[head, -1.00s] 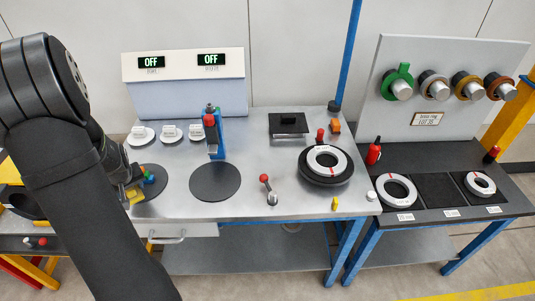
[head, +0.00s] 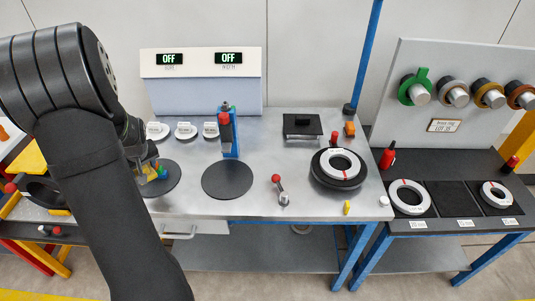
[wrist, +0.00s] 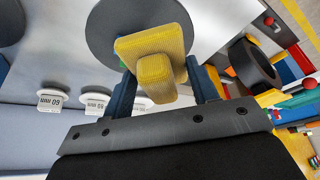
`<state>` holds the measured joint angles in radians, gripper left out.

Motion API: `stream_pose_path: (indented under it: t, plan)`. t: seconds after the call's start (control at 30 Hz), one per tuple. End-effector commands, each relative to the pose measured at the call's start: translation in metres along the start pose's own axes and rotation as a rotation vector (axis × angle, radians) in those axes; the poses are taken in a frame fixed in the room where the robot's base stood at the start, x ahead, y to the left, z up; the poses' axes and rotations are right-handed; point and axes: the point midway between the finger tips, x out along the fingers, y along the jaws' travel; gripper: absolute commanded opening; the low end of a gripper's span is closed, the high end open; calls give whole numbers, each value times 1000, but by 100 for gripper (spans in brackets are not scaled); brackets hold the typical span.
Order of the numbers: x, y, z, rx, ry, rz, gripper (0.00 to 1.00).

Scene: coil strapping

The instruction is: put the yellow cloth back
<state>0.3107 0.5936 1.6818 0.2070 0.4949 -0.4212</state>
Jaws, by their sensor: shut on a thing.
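The yellow cloth (wrist: 158,52) is a textured yellow block-like piece in the wrist view, held between my gripper's two blue fingers. My gripper (head: 150,171) is shut on it, over or near the left dark round pad on the steel bench. In the wrist view my gripper (wrist: 163,85) shows the cloth in front of the dark round disc (wrist: 105,25). In the head view the cloth is small and mostly hidden by my arm. Small green and blue parts show beside it; I cannot tell what they belong to.
A red-knobbed lever (head: 280,188) and a white ring on a black turntable (head: 338,181) stand to the right. White labelled weights (head: 184,132) line the back. A black ring (wrist: 254,62) stands at the left-hand bench.

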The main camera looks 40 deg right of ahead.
Motion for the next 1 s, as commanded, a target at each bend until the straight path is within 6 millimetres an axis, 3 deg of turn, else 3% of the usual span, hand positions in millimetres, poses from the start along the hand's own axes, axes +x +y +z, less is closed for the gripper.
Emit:
stream_pose_path:
  t: [0.17,0.3,0.4,0.57,0.77,1.0]
  plan:
    - [-34,65,-15,42,7,20,29]
    - [-71,128,-21,82,7,37,29]
    - [-100,170,-21,109,7,48,29]
    - [-141,224,-14,146,5,63,29]
    - [-167,277,8,227,1,94,29]
    - [-178,343,60,408,1,169,29]
